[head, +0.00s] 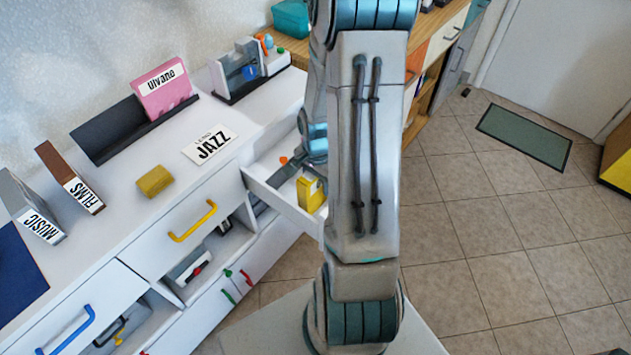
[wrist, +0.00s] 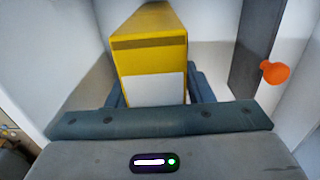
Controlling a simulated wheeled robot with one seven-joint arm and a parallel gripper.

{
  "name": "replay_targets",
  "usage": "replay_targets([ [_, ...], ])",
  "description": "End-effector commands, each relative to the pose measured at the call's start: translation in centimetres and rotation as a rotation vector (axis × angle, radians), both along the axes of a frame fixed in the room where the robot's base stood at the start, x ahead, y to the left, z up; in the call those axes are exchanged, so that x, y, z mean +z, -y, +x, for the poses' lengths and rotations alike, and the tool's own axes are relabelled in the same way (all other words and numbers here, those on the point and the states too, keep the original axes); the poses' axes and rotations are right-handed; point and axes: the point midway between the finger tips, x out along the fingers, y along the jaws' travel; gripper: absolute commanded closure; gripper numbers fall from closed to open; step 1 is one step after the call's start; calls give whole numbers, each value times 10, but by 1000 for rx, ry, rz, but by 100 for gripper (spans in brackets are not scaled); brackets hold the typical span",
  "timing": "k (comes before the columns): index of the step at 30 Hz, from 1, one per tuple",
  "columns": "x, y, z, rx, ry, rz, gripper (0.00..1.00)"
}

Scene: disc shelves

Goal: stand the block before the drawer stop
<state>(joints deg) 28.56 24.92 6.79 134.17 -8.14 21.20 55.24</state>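A yellow block (head: 311,193) with a pale label stands inside the open white drawer (head: 288,203). It fills the middle of the wrist view (wrist: 150,55), with a dark band and a white label on it. My gripper (wrist: 156,92) has a dark finger close against each side of this block, apparently shut on it. The block's lower end is hidden behind the gripper body. An orange knob (wrist: 274,72), possibly the drawer stop, is to the right in the wrist view; an orange spot (head: 283,160) shows in the drawer. My arm hides the fingers in the head view.
A mustard block (head: 155,181) lies on the white counter near a JAZZ card (head: 211,144). A pink Ulvane case (head: 163,89) stands in a black rack (head: 108,128). Drawer walls stand close around my gripper. The tiled floor at right is mostly clear.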

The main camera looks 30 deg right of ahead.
Motion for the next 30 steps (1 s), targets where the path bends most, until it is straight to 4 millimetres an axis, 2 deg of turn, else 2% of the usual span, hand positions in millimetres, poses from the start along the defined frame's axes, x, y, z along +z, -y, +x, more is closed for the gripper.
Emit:
replay_targets([
  [9, 1, 0, 0, 0, 0, 0, 48],
  [14, 12, 1, 1, -1, 3, -2, 48],
  [30, 108, 0, 1, 1, 2, 0, 48],
])
